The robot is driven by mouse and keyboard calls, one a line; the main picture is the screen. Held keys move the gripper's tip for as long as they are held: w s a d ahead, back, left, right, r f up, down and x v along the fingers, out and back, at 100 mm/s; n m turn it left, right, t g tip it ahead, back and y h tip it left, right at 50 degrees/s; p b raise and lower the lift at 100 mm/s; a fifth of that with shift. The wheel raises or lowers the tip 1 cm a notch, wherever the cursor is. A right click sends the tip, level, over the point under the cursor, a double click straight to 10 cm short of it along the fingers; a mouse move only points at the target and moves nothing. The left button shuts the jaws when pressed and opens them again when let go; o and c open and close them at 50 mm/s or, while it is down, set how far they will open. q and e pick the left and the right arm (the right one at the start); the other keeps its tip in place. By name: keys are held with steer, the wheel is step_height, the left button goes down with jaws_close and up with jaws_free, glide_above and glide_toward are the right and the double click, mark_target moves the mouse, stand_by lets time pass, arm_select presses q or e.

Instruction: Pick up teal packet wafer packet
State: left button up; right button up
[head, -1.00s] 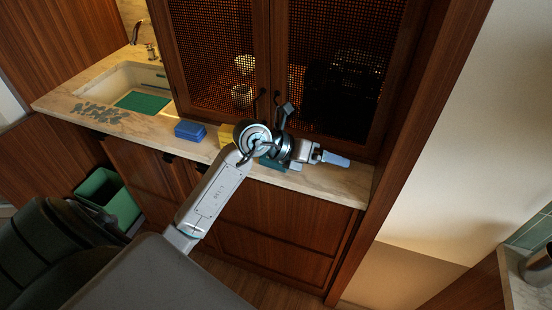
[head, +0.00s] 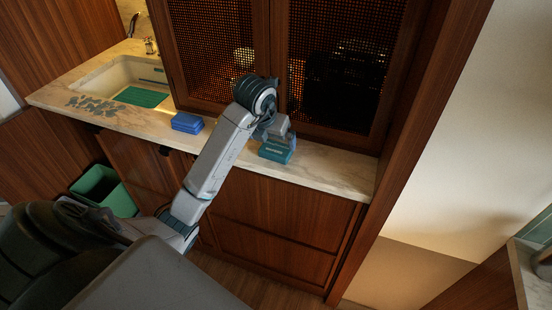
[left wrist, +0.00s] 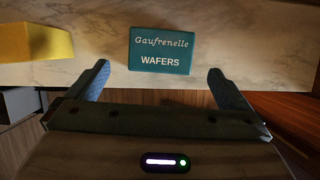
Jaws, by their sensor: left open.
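The teal wafer packet (head: 275,153) lies on the marble counter, and its label reads "Gaufrenelle WAFERS" in the left wrist view (left wrist: 160,62). My left gripper (head: 283,139) is over the counter at the packet, partly covering it in the head view. In the left wrist view the left gripper's blue fingers (left wrist: 160,88) are spread apart with nothing between them. The packet lies just beyond the fingertips, roughly centred between them. My right gripper is not in view.
A blue box (head: 187,123) stands on the counter to the left. A yellow block (left wrist: 36,43) is left of the packet in the left wrist view. Mesh-fronted cabinet doors (head: 335,70) rise behind the counter (head: 335,172), which is clear to the packet's right.

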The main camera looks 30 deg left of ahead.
mark_target(276, 149)
arm_select(q)
steer(key=shift+b+x, duration=0.65)
steer(key=shift+x, duration=0.3)
steer(key=shift+w+f+b, duration=0.1)
steer(key=shift+f+b, duration=0.35)
steer(key=p+x, duration=0.1)
steer(key=x, duration=0.2)
steer(key=shift+w+p, duration=0.2)
steer(key=shift+p, duration=0.15)
steer(key=shift+f, duration=0.2)
steer(key=c, duration=0.9)
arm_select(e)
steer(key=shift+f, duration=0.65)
arm_select(q)
steer(key=shift+w, duration=0.1)
steer(key=shift+c, duration=0.2)
